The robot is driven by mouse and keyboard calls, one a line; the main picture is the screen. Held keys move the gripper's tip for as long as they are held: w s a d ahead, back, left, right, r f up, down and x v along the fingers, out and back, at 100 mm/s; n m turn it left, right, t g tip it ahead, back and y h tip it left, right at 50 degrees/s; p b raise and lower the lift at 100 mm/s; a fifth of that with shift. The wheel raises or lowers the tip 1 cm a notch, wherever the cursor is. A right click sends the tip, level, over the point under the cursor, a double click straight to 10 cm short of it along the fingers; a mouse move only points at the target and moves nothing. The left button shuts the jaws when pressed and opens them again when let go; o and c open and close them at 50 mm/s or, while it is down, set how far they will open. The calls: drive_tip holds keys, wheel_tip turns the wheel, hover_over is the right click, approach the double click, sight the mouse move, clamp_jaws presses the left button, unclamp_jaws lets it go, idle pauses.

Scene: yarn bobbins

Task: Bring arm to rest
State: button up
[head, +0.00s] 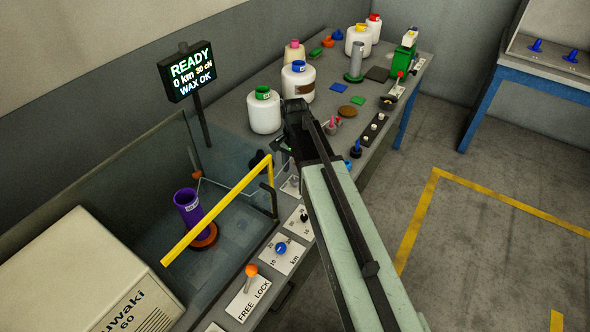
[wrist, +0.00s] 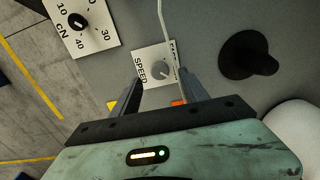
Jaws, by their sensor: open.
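My arm reaches from the lower right of the head view over the grey workbench (head: 225,105). My gripper (head: 292,108) is at its far end, seen from behind and above, with its fingers largely hidden. In the wrist view my gripper (wrist: 158,88) has its two dark fingers spread apart, with nothing between them. A grey speed knob (wrist: 160,70) on a white plate lies beyond the fingertips. A thin pale yarn runs down past the right finger; whether it touches the finger I cannot tell.
A purple bobbin (head: 189,212) stands behind a yellow bar (head: 215,212). A display (head: 191,72) reads READY. A black peg (wrist: 250,60) stands right of the fingers. Open floor (head: 490,250) lies right.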

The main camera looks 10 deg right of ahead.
wheel_tip(320, 180, up, 4)
drive_tip(key=p, duration=0.2)
drive_tip(key=shift+r+p, duration=0.1)
drive_tip(key=shift+p, duration=0.25)
drive_tip(key=shift+s+d, duration=0.15)
drive_tip(key=shift+s, duration=0.15)
drive_tip(key=s+n, duration=0.9)
drive_tip(key=s, duration=0.2)
drive_tip(key=shift+d, duration=0.45)
drive_tip(key=shift+s, duration=0.1)
